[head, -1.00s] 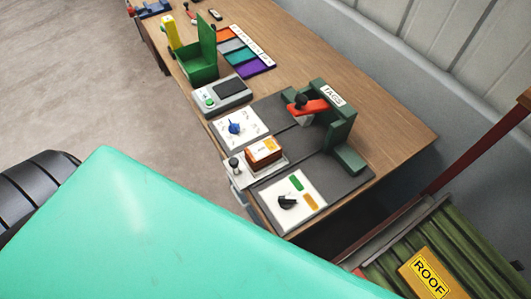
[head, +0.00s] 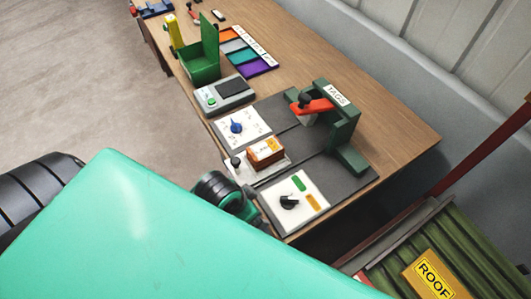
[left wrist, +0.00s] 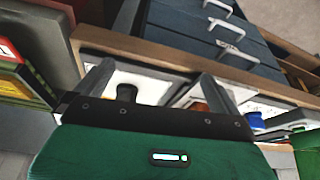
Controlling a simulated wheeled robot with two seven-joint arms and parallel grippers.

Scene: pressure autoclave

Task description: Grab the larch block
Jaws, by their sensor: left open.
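A brown-orange block (head: 265,152) with a white and orange label sits on a small white-topped fixture (head: 272,168) near the table's front edge in the head view. Its label is too small to read. In the left wrist view, a reddish-brown patch that looks like this block (left wrist: 197,106) shows beside the right finger, mostly hidden. My left gripper (left wrist: 155,75) is open, its two grey fingers spread with nothing held between them. In the head view, a dark and teal part of my arm shows at the table's front edge, left of the block. My right gripper is not in view.
A panel with a black knob (head: 289,201) lies in front of the block, and one with a blue knob (head: 237,126) behind it. A green TAGS stand (head: 343,128) with a red lever rises to the right. A green box (head: 203,62) stands farther back. Drawer handles (left wrist: 231,47) show in the wrist view.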

